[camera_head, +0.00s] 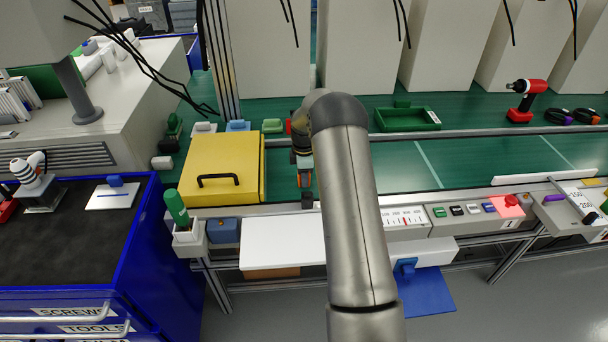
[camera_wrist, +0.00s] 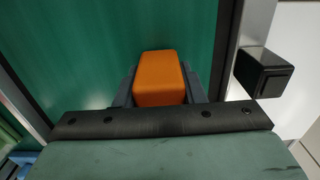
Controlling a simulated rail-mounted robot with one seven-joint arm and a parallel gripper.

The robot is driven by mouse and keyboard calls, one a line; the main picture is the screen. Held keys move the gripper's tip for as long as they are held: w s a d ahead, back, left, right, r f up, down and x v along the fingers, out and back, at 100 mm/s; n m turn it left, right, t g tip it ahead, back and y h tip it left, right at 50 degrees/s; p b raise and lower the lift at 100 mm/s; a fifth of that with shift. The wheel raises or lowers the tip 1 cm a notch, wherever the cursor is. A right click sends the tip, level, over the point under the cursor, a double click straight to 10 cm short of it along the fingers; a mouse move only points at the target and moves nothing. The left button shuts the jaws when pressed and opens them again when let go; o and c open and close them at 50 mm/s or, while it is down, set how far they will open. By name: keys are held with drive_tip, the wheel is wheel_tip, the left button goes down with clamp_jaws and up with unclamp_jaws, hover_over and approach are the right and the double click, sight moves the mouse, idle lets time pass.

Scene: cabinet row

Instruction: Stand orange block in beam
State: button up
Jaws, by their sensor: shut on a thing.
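The orange block (camera_wrist: 160,78) sits between the two dark fingers of my gripper (camera_wrist: 168,90) in the wrist view. My gripper is shut on it, above or at the green belt (camera_wrist: 95,45); I cannot tell whether the block touches the belt. In the camera_head view, my gripper (camera_head: 304,176) is over the belt just right of the yellow box, with a little orange showing and my arm hiding part of the area. A small black box (camera_wrist: 265,74) is on the belt's edge rail, right of the block; it also shows in the camera_head view (camera_head: 307,200). No beam is visible.
A yellow box (camera_head: 222,165) with a black handle stands over the belt at left. A control panel (camera_head: 470,210) lines the front. The belt right of my arm is largely clear.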

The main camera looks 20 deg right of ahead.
drive_tip(key=shift+f, duration=0.15)
drive_tip(key=shift+f, duration=0.15)
drive_tip(key=o, duration=1)
drive_tip(key=shift+o, duration=0.2)
wheel_tip(320, 180, up, 13)
drive_tip(key=shift+a+f+b, duration=0.15)
drive_tip(key=shift+f+b, duration=0.05)
drive_tip(key=shift+b, duration=0.45)
drive_tip(key=s+a+r+m, duration=0.45)
drive_tip(key=s+a, duration=0.35)
drive_tip(key=s, duration=0.3)
drive_tip(key=s+a+r+m, duration=0.45)
drive_tip(key=s+a, duration=0.25)
drive_tip(key=s, duration=0.5)
drive_tip(key=s+a+f+m, duration=0.1)
drive_tip(key=s+a+m, duration=0.1)
drive_tip(key=s, duration=0.6)
drive_tip(key=s+a+f+m, duration=0.1)
drive_tip(key=s+a+m, duration=0.1)
drive_tip(key=s, duration=0.5)
drive_tip(key=shift+s+f+m, duration=0.35)
drive_tip(key=shift+m, duration=0.05)
